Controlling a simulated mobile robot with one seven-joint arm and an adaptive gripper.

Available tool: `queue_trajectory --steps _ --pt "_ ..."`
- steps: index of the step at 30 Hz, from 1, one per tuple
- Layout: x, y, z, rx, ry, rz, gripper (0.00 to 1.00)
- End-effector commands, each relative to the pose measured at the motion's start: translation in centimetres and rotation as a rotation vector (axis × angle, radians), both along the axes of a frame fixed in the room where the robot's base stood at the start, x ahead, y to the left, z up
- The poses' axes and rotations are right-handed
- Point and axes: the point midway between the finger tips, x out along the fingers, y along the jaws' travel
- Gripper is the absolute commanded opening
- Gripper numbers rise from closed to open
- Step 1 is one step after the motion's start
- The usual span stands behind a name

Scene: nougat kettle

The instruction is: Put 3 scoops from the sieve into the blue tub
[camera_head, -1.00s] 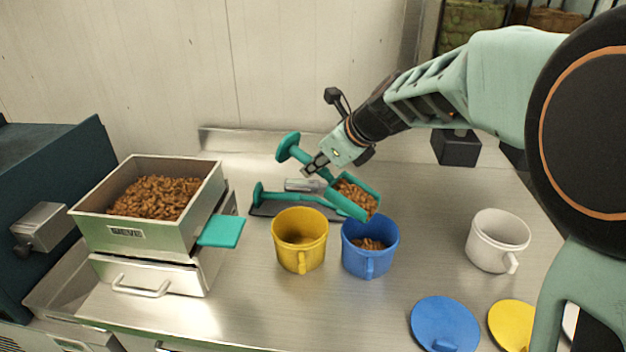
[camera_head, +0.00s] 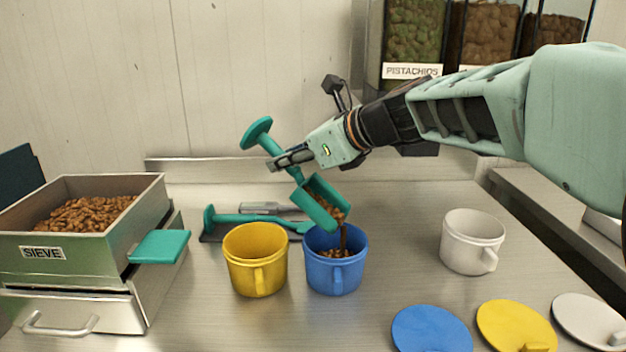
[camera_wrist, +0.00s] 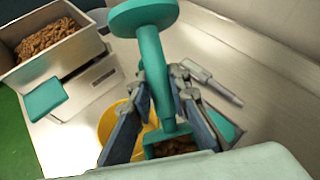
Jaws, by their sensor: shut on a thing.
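My gripper (camera_head: 290,160) is shut on the handle of a green scoop (camera_head: 320,204). The scoop is tilted mouth-down above the blue tub (camera_head: 336,272), and brown nuts fall from its lip into the tub. Nuts lie inside the tub. In the wrist view the scoop (camera_wrist: 153,50) stands between my fingers (camera_wrist: 162,95), with some nuts in its bowl at the bottom edge; the blue tub is mostly hidden there. The sieve (camera_head: 40,253), a labelled metal box full of brown nuts, stands at the left; it also shows in the wrist view (camera_wrist: 50,68).
A yellow tub (camera_head: 256,272) stands directly left of the blue tub. A white tub (camera_head: 472,250) is at the right. Blue (camera_head: 430,330), yellow (camera_head: 515,328) and white (camera_head: 590,322) lids lie at the front right. A green-handled tool (camera_head: 245,218) lies behind the tubs.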

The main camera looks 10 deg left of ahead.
Motion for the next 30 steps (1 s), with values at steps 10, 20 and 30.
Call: queue_trajectory --steps 10,20,30 --pt "-0.3 -1.8 0.7 0.141 -0.036 -0.003 0.00" --pt "-0.8 -3.6 2.2 0.290 -0.071 -0.003 0.00" --pt "-1.3 -5.5 4.0 0.448 -0.107 -0.002 0.00"
